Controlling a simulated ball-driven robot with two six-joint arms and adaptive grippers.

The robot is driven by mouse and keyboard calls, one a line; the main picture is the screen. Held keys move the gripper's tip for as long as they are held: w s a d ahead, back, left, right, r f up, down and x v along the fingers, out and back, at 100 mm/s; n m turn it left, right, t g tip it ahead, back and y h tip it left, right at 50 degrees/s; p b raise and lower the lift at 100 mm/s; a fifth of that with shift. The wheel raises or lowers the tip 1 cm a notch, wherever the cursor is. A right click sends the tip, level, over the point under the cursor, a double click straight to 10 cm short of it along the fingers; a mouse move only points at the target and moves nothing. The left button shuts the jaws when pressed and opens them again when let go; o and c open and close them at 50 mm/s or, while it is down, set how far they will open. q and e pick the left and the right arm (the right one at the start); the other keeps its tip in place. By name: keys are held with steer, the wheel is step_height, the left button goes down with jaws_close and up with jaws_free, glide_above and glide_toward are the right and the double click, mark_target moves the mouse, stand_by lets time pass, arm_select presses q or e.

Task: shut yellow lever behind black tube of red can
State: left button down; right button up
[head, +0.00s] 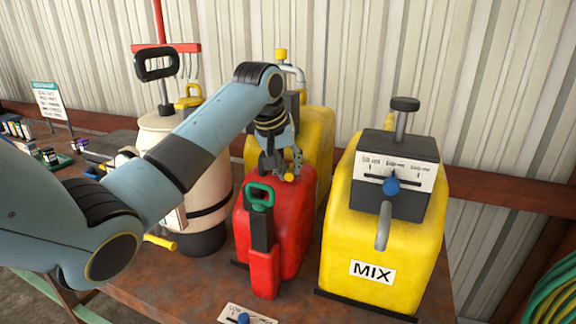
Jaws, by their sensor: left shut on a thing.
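The red can (292,235) stands on the bench in the middle of the view. A black tube (262,228) with a green handle (260,195) rises at its front. My left gripper (281,170) reaches down over the back of the can's top, behind the green handle. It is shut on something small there. A small yellow bit (289,177), apparently the yellow lever, shows at its fingertips; most of it is hidden, so its angle cannot be told. My right gripper is not in view.
A yellow MIX can (345,235) stands close on the right, and another yellow can (318,135) behind. A cream tank (205,205) with a yellow handle (160,242) is at left, under my arm. A labelled plate (246,316) lies at the front edge.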

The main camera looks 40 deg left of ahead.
arm_select(q)
steer(key=shift+a+m+h, duration=0.3)
steer(key=shift+a+m, duration=0.05)
steer(key=shift+m, duration=0.35)
steer(key=shift+s+a+m+h, duration=0.15)
steer(key=shift+m+h, duration=0.25)
steer(key=shift+m, duration=0.3)
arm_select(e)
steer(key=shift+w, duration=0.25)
arm_select(q)
steer(key=c, duration=1.4)
jaws_free()
steer(key=shift+o, duration=0.6)
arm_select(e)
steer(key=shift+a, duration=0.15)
arm_select(q)
steer(key=shift+r, duration=0.1)
